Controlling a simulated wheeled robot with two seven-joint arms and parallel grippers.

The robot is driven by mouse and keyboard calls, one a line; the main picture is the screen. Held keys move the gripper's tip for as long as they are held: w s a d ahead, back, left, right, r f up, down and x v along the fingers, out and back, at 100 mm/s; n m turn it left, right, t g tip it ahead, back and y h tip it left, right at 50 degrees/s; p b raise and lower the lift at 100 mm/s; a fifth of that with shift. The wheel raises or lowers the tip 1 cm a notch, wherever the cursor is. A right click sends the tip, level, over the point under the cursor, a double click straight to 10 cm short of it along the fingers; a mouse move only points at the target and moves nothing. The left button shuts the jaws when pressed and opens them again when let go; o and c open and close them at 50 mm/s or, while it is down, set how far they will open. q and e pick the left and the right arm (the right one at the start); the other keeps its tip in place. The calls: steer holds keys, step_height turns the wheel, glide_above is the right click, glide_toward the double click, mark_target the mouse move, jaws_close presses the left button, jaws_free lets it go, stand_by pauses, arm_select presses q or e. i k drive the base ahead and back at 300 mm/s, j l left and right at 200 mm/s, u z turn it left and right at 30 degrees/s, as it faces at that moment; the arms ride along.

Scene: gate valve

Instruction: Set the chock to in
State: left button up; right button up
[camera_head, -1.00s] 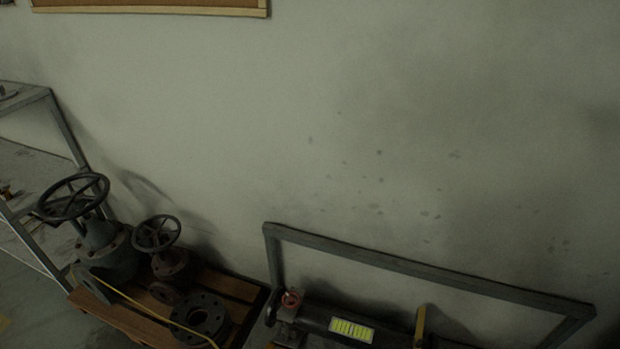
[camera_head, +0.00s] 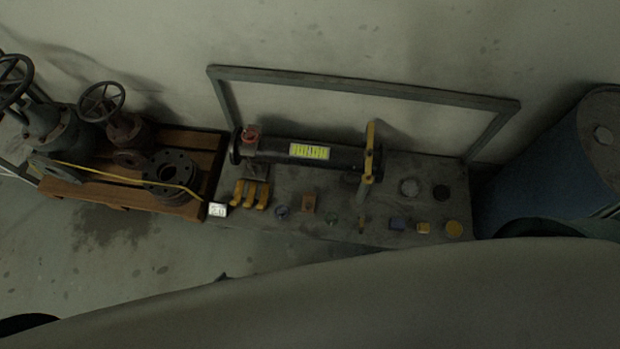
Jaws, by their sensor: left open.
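A workbench (camera_head: 330,222) stands against the wall. Several orange-yellow curved pieces (camera_head: 250,195) sit at the bench's left front, below the red handwheel. I cannot tell which part is the chock or how it is set. Neither gripper can be made out in this view.
A grey frame (camera_head: 360,85) rises behind the bench. To the left, a wooden pallet (camera_head: 205,150) holds old valves (camera_head: 50,130) and a flange (camera_head: 170,175). A blue drum (camera_head: 560,150) stands to the right. Several small parts lie on the bench. Floor (camera_head: 140,255) is clear at left front.

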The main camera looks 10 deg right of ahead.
mark_target(309, 198)
steer(key=k+l, duration=0.1)
steer(key=k, duration=0.35)
steer(key=k+z, duration=0.15)
steer(key=k, duration=0.3)
